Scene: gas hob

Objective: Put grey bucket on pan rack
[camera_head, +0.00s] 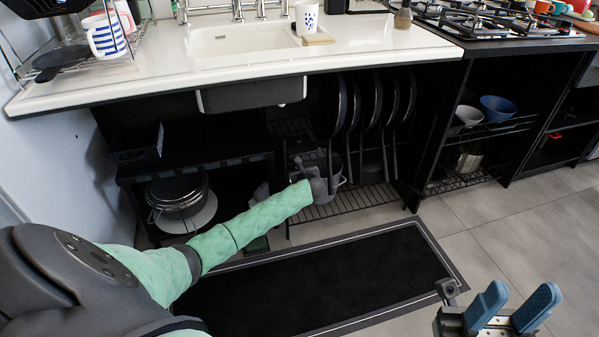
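The grey bucket (337,206) is at the lower wire pan rack (365,198), under the hanging pans. My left gripper (322,166) reaches in from the left and is at the bucket, covering part of it.
Several dark pans (372,100) hang above the rack. A lidded pot (178,192) stands on a shelf to the left. Bowls (497,108) stand on a shelf to the right. The countertop (380,42) overhangs the rack. A black mat (320,280) lies on the floor.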

